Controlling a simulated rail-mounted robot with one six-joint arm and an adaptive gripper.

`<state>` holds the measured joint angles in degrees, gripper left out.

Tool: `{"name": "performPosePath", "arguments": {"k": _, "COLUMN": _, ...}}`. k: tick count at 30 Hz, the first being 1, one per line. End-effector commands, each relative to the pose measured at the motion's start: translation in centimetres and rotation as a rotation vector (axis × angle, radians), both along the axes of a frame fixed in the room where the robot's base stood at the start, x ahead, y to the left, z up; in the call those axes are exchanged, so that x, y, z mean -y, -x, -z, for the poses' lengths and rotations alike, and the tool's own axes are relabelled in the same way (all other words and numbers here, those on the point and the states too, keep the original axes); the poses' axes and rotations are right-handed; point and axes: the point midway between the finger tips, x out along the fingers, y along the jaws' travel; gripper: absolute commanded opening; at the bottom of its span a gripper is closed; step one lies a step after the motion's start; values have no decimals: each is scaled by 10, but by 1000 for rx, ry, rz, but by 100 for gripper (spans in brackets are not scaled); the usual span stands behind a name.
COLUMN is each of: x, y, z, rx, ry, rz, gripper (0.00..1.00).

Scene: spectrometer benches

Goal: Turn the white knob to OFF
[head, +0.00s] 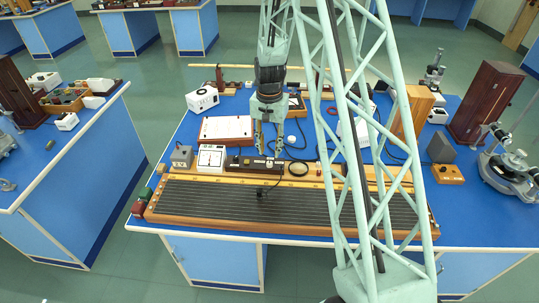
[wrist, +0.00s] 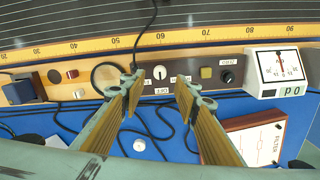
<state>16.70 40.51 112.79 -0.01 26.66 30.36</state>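The white knob (wrist: 160,72) is a small round dial with a dark pointer line, set on a dark panel (wrist: 210,75). In the wrist view it shows in the gap between my fingertips, a little beyond them. A small white label (wrist: 162,90) sits beside it, its text upside down and hard to read. My gripper (wrist: 159,86) is open and empty, with one finger to each side of the knob in the picture. In the head view my gripper (head: 269,150) points down over the panel (head: 256,166); the knob is too small to make out there.
A white meter box (wrist: 278,72) stands by the panel's right end in the wrist view. A long ruled bench (head: 290,203) lies in front.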

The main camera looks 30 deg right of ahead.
Motion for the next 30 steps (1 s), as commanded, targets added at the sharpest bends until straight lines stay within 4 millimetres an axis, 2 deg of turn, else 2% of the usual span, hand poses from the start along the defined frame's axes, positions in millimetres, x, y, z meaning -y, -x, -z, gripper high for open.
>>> {"name": "performPosePath", "arguments": {"k": 6, "x": 0, "y": -1, "z": -27, "rx": 2, "ry": 1, "rz": 0, "gripper": 29}}
{"name": "performPosePath", "arguments": {"k": 15, "x": 0, "y": 0, "z": -52, "rx": 1, "ry": 1, "rz": 0, "gripper": 29}}
{"name": "performPosePath", "arguments": {"k": 30, "x": 0, "y": 0, "z": -57, "rx": 0, "ry": 0, "rz": 0, "gripper": 29}}
